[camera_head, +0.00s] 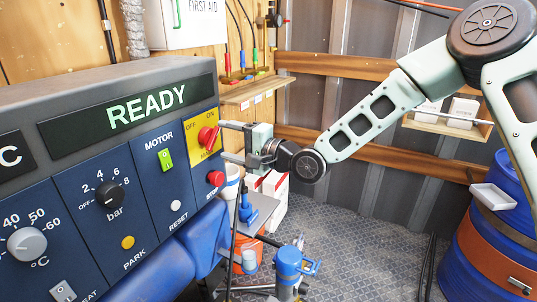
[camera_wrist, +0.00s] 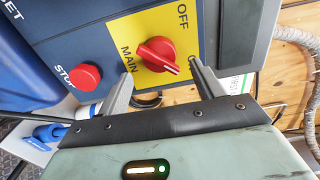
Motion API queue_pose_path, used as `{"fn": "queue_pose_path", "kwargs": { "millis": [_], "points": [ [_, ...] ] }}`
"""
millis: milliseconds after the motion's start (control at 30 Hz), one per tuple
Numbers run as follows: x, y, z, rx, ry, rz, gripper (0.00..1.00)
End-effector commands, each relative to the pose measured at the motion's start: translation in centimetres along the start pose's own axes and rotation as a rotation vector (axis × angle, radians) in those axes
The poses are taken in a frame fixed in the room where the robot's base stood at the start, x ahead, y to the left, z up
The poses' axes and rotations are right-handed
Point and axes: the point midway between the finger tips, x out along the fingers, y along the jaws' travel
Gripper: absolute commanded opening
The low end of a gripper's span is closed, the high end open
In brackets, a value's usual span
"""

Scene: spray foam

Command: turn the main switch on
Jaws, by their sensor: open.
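The main switch (camera_head: 207,137) is a red rotary knob on a yellow plate (camera_head: 193,124) at the panel's right end. In the head view OFF is at the plate's upper left and ON at its upper right. In the wrist view the knob (camera_wrist: 157,53) has its white-marked end towards the lower right, away from OFF; in the head view its handle leans up-right, towards ON.
The panel display (camera_head: 146,105) reads READY, and the MOTOR switch (camera_head: 166,159) is lit green. A red stop button (camera_head: 215,178) sits just below the main switch, beside the lower finger. A tool shelf (camera_head: 255,90) is behind.

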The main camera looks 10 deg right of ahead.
Motion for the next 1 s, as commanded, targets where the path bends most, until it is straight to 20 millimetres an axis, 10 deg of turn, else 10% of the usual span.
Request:
{"fn": "queue_pose_path", "kwargs": {
  "millis": [500,1000],
  "points": [
    [-11.5,0.1,-0.1,0.0,0.005,0.001,0.67],
    [-13.6,0.0,0.0,0.001,0.001,0.0,0.67]
  ]
}}
